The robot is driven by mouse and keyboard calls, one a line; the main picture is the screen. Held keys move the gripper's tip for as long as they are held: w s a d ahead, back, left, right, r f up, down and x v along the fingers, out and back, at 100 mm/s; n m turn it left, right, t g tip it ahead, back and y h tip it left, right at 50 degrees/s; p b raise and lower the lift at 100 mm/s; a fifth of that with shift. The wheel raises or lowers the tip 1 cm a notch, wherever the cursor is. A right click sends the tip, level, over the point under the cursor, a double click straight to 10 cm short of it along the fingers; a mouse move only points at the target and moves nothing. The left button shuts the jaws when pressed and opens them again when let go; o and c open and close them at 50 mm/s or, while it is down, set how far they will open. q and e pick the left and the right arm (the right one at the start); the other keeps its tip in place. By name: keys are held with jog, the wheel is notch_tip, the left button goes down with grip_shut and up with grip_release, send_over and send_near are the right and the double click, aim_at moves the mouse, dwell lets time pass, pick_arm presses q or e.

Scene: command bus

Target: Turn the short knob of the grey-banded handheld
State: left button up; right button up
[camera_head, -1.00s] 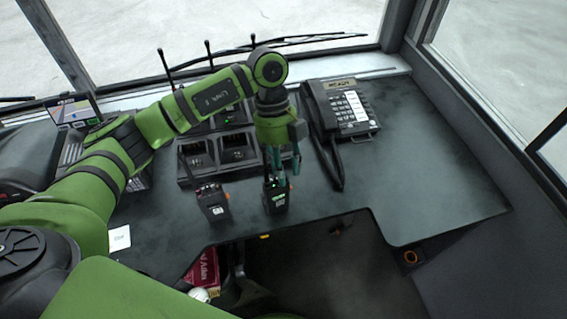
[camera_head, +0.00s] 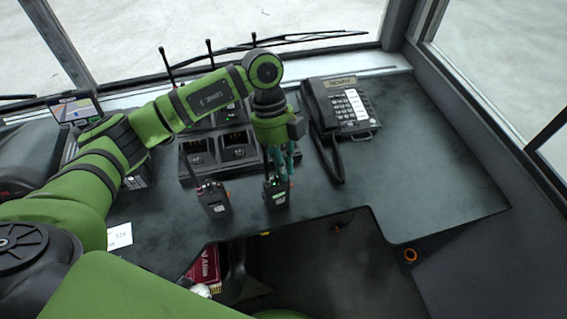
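Two dark handhelds stand on the dash. One handheld (camera_head: 214,203) is on the left with an antenna and small orange marks at its top. The other handheld (camera_head: 277,196), with a lit green screen, is to its right. I cannot make out a grey band on either at this size. My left gripper (camera_head: 281,172) points down at the top of the green-screen handheld, with its teal fingers around or just in front of the knob area. The knobs are hidden or too small to tell, and I cannot tell whether the fingers touch one. My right gripper is out of view.
A charger dock (camera_head: 202,160) with empty bays stands behind the handhelds. A corded desk phone (camera_head: 345,108) is at the right of it. A white card (camera_head: 119,236) lies at left. The dash's right side is clear; a recess (camera_head: 320,265) opens in front.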

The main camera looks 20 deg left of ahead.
pick_arm(q)
jog(key=shift+o, duration=1.2)
jog(key=shift+r, duration=0.15)
jog(key=v, duration=1.1)
jog(key=shift+r, duration=0.4)
